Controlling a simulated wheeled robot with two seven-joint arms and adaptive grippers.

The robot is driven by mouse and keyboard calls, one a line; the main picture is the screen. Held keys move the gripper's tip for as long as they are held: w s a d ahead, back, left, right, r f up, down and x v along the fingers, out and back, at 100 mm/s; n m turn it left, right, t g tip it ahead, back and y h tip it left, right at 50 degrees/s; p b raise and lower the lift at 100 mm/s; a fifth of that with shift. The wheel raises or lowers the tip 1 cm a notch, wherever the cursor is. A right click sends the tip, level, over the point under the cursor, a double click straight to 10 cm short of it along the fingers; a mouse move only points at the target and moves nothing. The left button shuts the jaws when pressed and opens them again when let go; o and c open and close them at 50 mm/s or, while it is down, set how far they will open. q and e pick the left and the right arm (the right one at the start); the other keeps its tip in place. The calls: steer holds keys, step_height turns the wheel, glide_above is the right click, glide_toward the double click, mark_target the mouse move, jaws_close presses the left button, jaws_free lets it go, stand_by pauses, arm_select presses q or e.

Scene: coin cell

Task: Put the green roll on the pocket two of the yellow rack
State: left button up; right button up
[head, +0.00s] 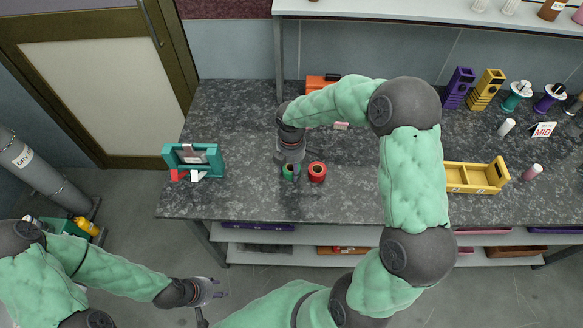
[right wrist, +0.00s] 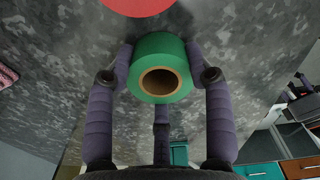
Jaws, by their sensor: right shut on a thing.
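The green roll (head: 287,172) has a brown core and is between the fingers of my right gripper (head: 292,172). In the right wrist view, the fingers press on both sides of the green roll (right wrist: 160,52). I cannot tell whether the roll touches the counter. The yellow rack (head: 475,188) is a tray with pockets at the right of the counter, partly behind my right forearm. My left gripper (head: 217,289) is open and empty, low in front of the counter.
A red roll (head: 317,171) stands close beside the green one. A teal stand (head: 194,160) is at the left end of the counter. An orange item (head: 318,84) lies at the back. Spools, purple and yellow holders (head: 487,88) and a sign (head: 543,129) stand back right.

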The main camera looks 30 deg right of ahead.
steer(key=shift+r, duration=0.55)
steer(key=s+a+r+p, duration=0.6)
steer(key=s+a+r, duration=0.2)
steer(key=s+r, duration=0.3)
steer(key=w+f+m, duration=0.2)
steer(key=w+m, duration=0.1)
steer(key=m, duration=0.2)
steer(key=w+a+f+m, duration=0.1)
steer(key=w+f+m, duration=0.1)
steer(key=m, duration=0.3)
steer(key=w+f+m, duration=0.2)
steer(key=w+m, duration=0.2)
steer(key=w, duration=0.1)
steer(key=shift+a+f+m, duration=0.2)
steer(key=shift+a+m, duration=0.05)
steer(key=shift+m, duration=0.15)
steer(key=shift+w+a+f+m, duration=0.1)
steer(key=shift+w+f+m, duration=0.35)
steer(key=shift+m, duration=0.25)
steer(key=shift+r, duration=0.1)
